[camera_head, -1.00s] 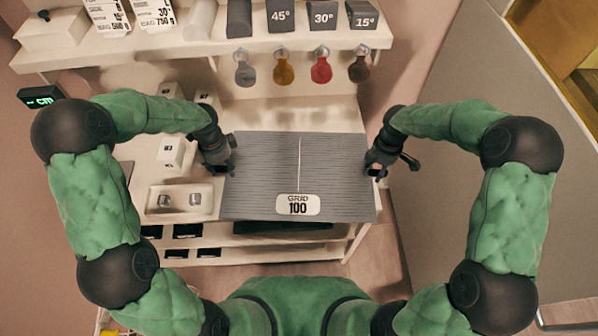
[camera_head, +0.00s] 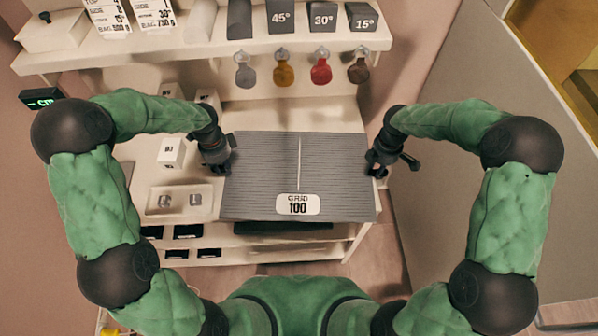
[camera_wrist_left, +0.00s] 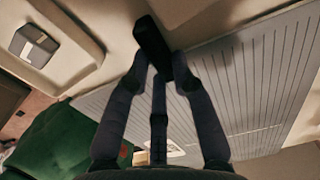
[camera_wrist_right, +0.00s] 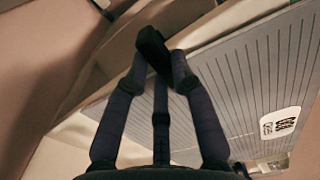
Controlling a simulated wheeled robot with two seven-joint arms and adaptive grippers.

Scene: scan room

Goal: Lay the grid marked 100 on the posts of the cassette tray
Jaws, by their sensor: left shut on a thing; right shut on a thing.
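The grid marked 100 (camera_head: 262,180) is a grey lined plate with a pale centre line and a white label. I hold it between both grippers over the counter. My left gripper (camera_head: 228,158) is shut on its left edge, and my right gripper (camera_head: 375,170) is shut on its right edge. The grid also shows in the left wrist view (camera_wrist_left: 255,85) and, with its label, in the right wrist view (camera_wrist_right: 235,85). I cannot make out the cassette tray or its posts; the grid hides the counter beneath it.
A shallow white tray (camera_head: 180,215) with small metal blocks lies left of the grid. Small white boxes (camera_head: 171,152) stand behind it. A shelf (camera_head: 200,55) with angle wedges and hanging coloured tags runs along the back. A grey panel (camera_head: 470,190) stands at right.

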